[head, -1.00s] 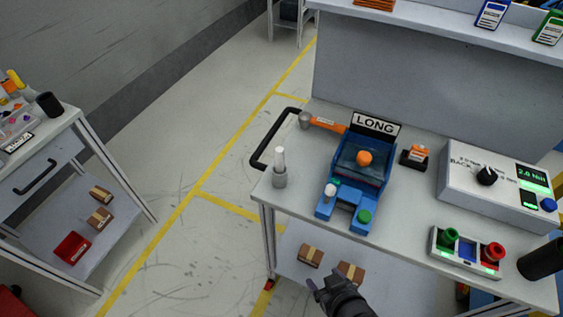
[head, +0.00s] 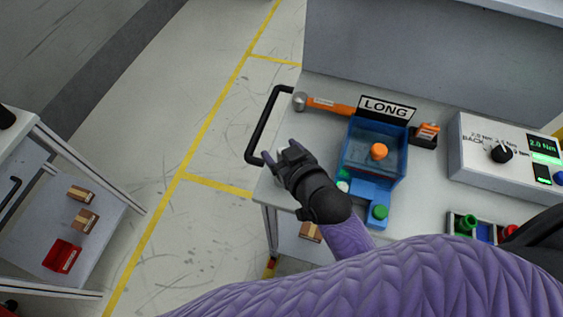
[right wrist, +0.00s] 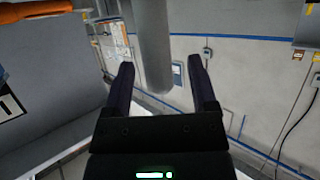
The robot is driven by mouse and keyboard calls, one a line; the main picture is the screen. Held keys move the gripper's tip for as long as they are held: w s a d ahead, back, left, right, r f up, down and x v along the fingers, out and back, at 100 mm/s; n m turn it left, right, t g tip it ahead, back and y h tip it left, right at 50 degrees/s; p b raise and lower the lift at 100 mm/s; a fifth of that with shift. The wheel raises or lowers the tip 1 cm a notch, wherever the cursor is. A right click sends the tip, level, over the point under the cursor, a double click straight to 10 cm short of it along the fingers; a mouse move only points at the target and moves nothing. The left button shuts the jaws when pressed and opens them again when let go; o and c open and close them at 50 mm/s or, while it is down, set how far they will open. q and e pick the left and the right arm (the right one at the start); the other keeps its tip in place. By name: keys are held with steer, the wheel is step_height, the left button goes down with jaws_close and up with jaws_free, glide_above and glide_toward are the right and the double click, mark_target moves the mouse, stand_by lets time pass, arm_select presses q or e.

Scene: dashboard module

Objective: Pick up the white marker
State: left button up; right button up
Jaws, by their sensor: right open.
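My left gripper is not in view.
A blue fixture (head: 372,165) with a LONG sign (head: 387,108) stands just right of my gripper. A hammer (head: 330,105) lies behind. A black handle (head: 262,125) edges the bench's left side. A control box (head: 480,175) stands at right. Open floor lies left.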

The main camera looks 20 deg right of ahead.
steer(key=shift+x, duration=0.85)
jaws_close()
steer(key=shift+r, duration=0.1)
